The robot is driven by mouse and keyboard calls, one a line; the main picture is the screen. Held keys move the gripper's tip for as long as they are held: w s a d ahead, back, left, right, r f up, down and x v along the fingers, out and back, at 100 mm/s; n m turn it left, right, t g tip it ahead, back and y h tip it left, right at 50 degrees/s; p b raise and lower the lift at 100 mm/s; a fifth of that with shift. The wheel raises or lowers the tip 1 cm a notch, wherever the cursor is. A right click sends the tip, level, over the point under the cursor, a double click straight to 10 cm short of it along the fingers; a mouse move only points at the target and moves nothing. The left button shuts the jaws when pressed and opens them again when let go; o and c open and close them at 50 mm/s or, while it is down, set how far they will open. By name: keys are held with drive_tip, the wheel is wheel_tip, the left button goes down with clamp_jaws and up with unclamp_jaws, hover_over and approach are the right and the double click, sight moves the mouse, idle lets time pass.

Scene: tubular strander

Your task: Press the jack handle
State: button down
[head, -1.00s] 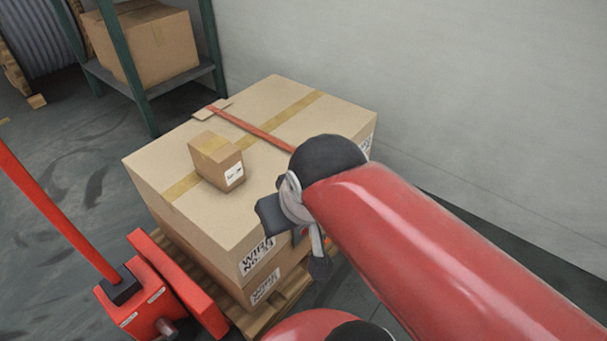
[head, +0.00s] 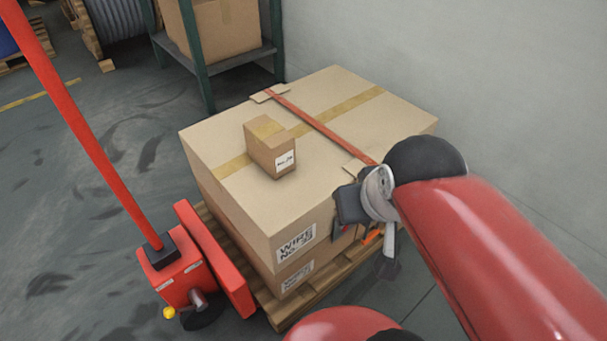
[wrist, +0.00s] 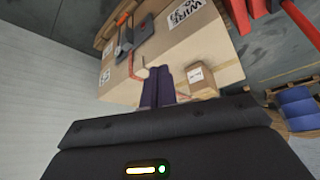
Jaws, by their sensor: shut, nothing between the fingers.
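The jack handle is a long red pole (head: 85,135) at the left of the head view, tilted and rising from the red pallet jack body (head: 185,277). Its top is cut off by the frame. Red parts of the jack (wrist: 240,14) show at the top right of the wrist view. My gripper's dark fingers (wrist: 157,72) are together and empty in the wrist view, in front of the strapped carton. In the head view my wrist is at the carton's right side, well apart from the handle; the fingertips cannot be made out there.
A large carton (head: 240,205) with a red strap (head: 320,127) sits on a wooden pallet (head: 285,312). A small box (head: 262,155) stands on it. A green-legged shelf (head: 200,75) is behind, a wall right. A strap ratchet (wrist: 135,35) is on the carton's side.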

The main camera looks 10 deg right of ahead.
idle(0.4)
drive_tip(key=w+a+r+m+g+y+b, duration=0.1)
drive_tip(key=w+a+r+g+y+b, duration=0.15)
drive_tip(key=w+a+r+y, duration=0.6)
drive_tip(key=w+a+r+m+g+y+b, duration=0.1)
drive_tip(key=w+a+r+y+b, duration=0.3)
drive_tip(key=a+r, duration=0.75)
drive_tip(key=w+a+r+n+g+y+b, duration=0.1)
drive_tip(key=r+n+g+y, duration=0.1)
drive_tip(key=r, duration=0.5)
drive_tip(key=w+a+r+n+g+y, duration=0.2)
drive_tip(key=r+n+g+y, duration=0.1)
drive_tip(key=r+g, duration=0.3)
wheel_tip(320, 180, up, 3)
drive_tip(key=shift+w+f+g+y+b, duration=0.25)
drive_tip(key=shift+g+y+b, duration=0.1)
drive_tip(key=shift+y, duration=0.4)
drive_tip(key=shift+a, duration=0.15)
drive_tip(key=x, duration=1.4)
drive_tip(key=shift+p, duration=0.45)
drive_tip(key=shift+r, duration=0.1)
